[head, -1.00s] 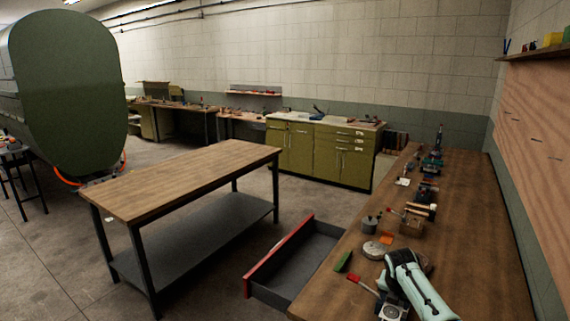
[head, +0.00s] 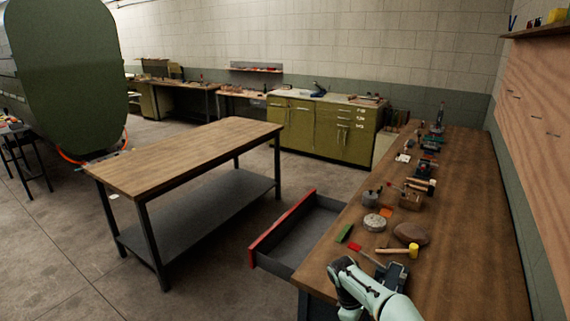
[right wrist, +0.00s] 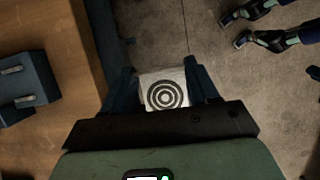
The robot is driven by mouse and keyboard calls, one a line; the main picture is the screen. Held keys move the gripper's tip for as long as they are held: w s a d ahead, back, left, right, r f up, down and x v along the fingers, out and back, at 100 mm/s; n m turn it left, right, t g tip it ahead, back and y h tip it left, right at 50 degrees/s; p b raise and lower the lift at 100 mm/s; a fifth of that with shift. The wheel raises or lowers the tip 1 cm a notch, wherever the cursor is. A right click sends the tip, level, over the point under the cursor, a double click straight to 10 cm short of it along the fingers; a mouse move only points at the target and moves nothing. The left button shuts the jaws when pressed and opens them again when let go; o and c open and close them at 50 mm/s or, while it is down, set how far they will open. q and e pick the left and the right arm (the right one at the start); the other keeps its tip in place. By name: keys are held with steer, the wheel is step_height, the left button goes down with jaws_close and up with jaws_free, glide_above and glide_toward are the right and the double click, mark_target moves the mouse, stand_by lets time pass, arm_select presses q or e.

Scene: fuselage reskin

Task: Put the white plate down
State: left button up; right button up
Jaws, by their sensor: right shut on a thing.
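The white plate (right wrist: 166,92), a small square with black concentric rings, shows in the right wrist view. My right gripper (right wrist: 163,84) is shut on it, with one dark finger on each side. Bare concrete floor shows beyond it, and the wooden bench top lies to the left. In the head view my right arm comes in at the bottom right over the bench's near corner; its gripper and the plate are hidden or out of frame there. My left gripper is not in view.
The wooden bench (head: 465,225) holds a yellow-headed mallet (head: 412,250), a brown pouch (head: 410,233), a round tin (head: 375,223) and a green block (head: 345,232). A red-fronted drawer (head: 282,228) stands open. A table (head: 190,155) with a bare top stands to the left.

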steer(key=s+a+f+m+g+y, duration=0.1)
steer(key=s+a+f+m+y, duration=0.2)
steer(key=s+m, duration=0.7)
steer(key=shift+s+a+f+m+g+y, duration=0.2)
steer(key=shift+a+m+g+y, duration=0.2)
steer(key=shift+a+m, duration=0.2)
